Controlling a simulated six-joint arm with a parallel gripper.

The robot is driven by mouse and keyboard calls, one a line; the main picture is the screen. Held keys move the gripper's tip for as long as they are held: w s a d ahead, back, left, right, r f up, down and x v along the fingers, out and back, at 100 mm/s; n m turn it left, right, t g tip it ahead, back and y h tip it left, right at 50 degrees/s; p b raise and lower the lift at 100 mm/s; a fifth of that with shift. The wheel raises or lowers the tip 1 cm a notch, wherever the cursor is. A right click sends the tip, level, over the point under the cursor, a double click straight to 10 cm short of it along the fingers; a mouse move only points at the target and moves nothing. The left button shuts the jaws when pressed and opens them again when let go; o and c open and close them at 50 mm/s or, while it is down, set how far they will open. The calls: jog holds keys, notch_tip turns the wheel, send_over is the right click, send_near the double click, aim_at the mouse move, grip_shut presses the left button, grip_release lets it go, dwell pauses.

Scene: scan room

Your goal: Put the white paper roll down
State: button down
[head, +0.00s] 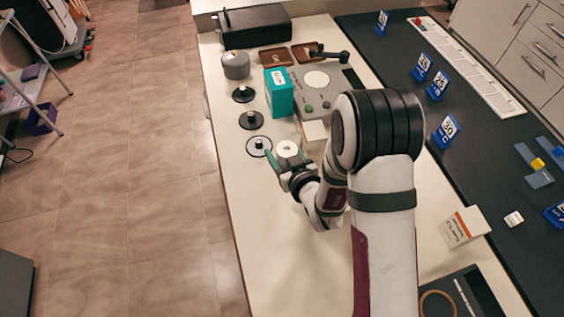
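The white paper roll (287,149) is a short white cylinder with a hole in its top, upright at the end of my arm. My gripper (287,160) has grey-green fingers on either side of the roll and appears shut on it. The roll's underside is hidden, so I cannot tell whether it touches the table. Just left of it is a white disc (266,153) with a dark post in its middle. Two black discs with posts, a nearer one (251,127) and a farther one (239,99), stand in line behind it.
A teal box (279,98) and a grey device (313,113) stand behind the gripper.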

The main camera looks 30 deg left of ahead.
notch_tip(320, 180, up, 10)
jog(key=w+d+m+t+h, duration=0.25)
jog(key=d+m+h, duration=0.45)
jog(key=d, duration=0.7)
jog(key=w+d+m+t+h, duration=0.2)
jog(key=w+d+m+h, duration=0.35)
jog(key=d, duration=0.85)
jog(key=s+d+m+g+h, duration=0.1)
jog(key=s+d+m+h, duration=0.35)
jog(key=d+h, duration=0.2)
jog(key=shift+g+y, duration=0.25)
jog(key=shift+y, duration=0.15)
jog(key=f, duration=1.5)
jog(key=shift+d, duration=0.35)
